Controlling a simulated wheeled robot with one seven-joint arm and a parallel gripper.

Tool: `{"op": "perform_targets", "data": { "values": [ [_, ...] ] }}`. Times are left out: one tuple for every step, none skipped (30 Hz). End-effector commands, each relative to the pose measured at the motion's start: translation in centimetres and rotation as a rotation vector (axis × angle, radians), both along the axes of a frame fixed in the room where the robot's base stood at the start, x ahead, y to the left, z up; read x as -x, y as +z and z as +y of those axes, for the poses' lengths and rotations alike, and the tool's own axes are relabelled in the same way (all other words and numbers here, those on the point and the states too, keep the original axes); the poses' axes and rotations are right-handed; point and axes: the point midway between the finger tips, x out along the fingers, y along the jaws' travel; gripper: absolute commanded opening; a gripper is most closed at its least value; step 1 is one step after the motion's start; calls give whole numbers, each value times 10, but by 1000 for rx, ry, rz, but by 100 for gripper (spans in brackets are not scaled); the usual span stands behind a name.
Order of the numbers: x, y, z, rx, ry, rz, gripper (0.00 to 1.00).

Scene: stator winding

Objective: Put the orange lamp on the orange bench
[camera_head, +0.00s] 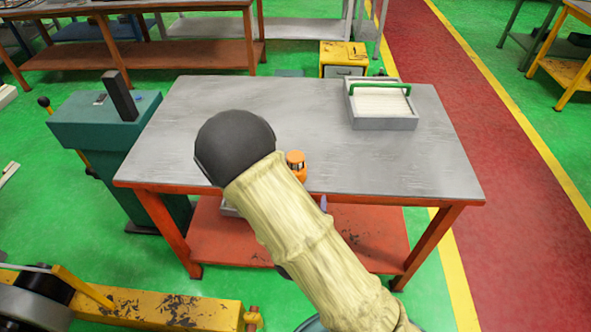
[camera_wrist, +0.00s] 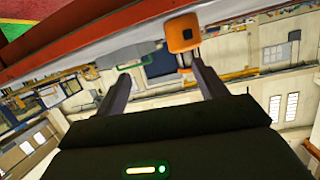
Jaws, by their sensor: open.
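The orange lamp (camera_head: 296,160) shows near the front edge of the grey-topped bench (camera_head: 210,110), which has orange legs and a lower shelf. The lamp seems to stand on the top, but my arm partly covers it. In the wrist view, which looks upside down, the lamp (camera_wrist: 182,34) is beyond the fingertips, at the bench edge (camera_wrist: 90,36). My gripper (camera_wrist: 158,66) is open, with nothing between its two fingers. The lamp lines up nearer the right finger; I cannot tell whether they touch. In the head view my arm hides most of the gripper.
A grey tray with a green handle (camera_head: 397,122) is at the bench's back right. A teal machine (camera_head: 95,125) stands close on the left. A yellow cabinet (camera_head: 343,57) is behind. The bench top's middle and the red walkway (camera_head: 470,150) on the right are clear.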

Motion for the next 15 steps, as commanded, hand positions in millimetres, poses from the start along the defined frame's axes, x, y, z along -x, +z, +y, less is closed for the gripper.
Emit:
{"op": "perform_targets", "data": {
  "values": [
    [5, -1, 9, 29, 30, -59, 71],
    [7, 2, 13, 43, 44, -99, 71],
    [10, 5, 18, 59, 63, -149, 71],
    [13, 7, 22, 69, 78, -182, 71],
    [15, 10, 25, 76, 89, -210, 71],
    [17, 12, 29, 85, 104, -241, 71],
    [19, 14, 31, 90, 111, -260, 71],
    [20, 15, 32, 93, 116, -272, 71],
    [21, 17, 33, 95, 122, -284, 71],
    [21, 17, 34, 95, 122, -287, 71],
    [21, 17, 34, 95, 123, -289, 71],
    [21, 17, 34, 94, 122, -289, 71],
    [21, 17, 33, 94, 122, -288, 71],
    [21, 17, 33, 94, 122, -288, 71],
    [21, 17, 33, 94, 122, -287, 71]
  ]
}}
